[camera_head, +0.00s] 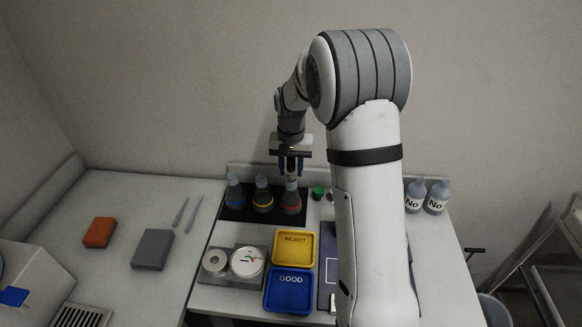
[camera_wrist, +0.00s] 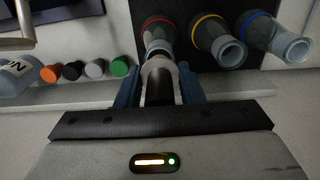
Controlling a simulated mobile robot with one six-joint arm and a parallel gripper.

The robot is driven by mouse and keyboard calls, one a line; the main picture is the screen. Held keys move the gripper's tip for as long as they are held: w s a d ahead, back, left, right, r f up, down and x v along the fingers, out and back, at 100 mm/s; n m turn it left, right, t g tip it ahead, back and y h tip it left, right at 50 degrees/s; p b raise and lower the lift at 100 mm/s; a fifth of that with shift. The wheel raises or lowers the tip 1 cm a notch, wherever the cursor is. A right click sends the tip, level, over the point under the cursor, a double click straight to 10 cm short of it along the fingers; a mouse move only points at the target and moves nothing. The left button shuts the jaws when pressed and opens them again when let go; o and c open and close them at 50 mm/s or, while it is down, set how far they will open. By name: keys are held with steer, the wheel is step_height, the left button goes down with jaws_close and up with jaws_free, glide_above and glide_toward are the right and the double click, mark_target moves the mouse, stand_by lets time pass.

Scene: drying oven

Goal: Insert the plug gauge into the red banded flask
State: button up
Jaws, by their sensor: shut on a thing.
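The red banded flask (camera_head: 291,203) stands upright at the right end of a row of three flasks, and its red band also shows in the wrist view (camera_wrist: 157,22). My gripper (camera_head: 290,164) is above it, pointing down, with blue fingers also seen in the wrist view (camera_wrist: 160,88). It is shut on the plug gauge (camera_wrist: 160,84), a grey and dark piece whose pale end overlaps the flask's neck in that view. The gauge's lower end is close to the flask mouth; I cannot tell whether it is inside.
Yellow (camera_head: 263,199) and blue (camera_head: 235,194) banded flasks stand to the left on a black mat (camera_head: 232,215). Colored caps, including a green one (camera_head: 318,192), and labelled bottles (camera_head: 437,197) are to the right. REJECT (camera_head: 293,257) and GOOD (camera_head: 289,301) trays lie in front.

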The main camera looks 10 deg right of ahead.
steer(key=shift+f+b, duration=0.55)
steer(key=shift+f, duration=0.25)
steer(key=o, duration=1.6)
steer(key=shift+r, duration=0.1)
steer(key=shift+r+p, duration=2.65)
steer(key=shift+r, duration=1.35)
steer(key=shift+f, duration=0.1)
